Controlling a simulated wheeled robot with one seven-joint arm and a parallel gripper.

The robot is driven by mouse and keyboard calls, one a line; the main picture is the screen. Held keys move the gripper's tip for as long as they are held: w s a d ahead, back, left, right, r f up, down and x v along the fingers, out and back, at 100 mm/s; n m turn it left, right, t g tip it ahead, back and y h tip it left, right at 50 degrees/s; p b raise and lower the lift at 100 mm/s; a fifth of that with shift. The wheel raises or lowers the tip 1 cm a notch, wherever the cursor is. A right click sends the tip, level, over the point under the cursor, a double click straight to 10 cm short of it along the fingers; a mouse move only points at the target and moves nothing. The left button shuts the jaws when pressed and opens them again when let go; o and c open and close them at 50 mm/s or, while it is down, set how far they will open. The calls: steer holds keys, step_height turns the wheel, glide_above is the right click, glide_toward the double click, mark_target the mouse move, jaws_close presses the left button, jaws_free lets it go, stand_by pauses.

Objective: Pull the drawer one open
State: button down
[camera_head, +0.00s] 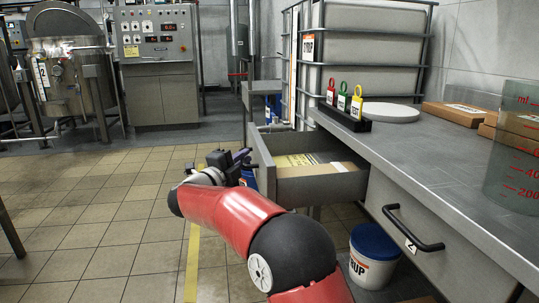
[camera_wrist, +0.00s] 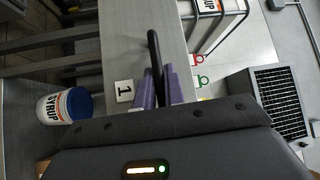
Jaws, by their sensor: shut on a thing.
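Drawer one (camera_head: 262,162) stands pulled out from under the grey counter, its inside showing in the head view. A cardboard box (camera_head: 345,168) and a yellow-marked item (camera_head: 297,160) lie in it. My gripper (camera_head: 240,158) is at the drawer's front, on the side away from the counter. In the wrist view, the purple fingers of my gripper (camera_wrist: 158,78) are shut on the black bar handle (camera_wrist: 153,48). A "1" label (camera_wrist: 124,91) is on the drawer front beside the handle. The handle is mostly hidden by my gripper in the head view.
The counter (camera_head: 405,150) carries a tag rack (camera_head: 345,119), a grey disc, boxes and a measuring beaker (camera_head: 515,150). Drawer two's handle (camera_head: 412,230) is nearer. The tiled floor (camera_head: 90,220) to the left is clear.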

steer(key=s+a+p, duration=0.1)
steer(key=a, duration=0.5)
steer(key=shift+s+a, duration=0.15)
steer(key=shift+a, duration=0.2)
steer(key=shift+f, duration=0.1)
steer(key=c, duration=1.5)
jaws_free()
steer(key=shift+s, duration=0.1)
steer(key=v, duration=0.7)
steer(key=shift+s+a+b, duration=0.2)
steer(key=shift+s+b, duration=0.05)
steer(key=shift+b, duration=0.05)
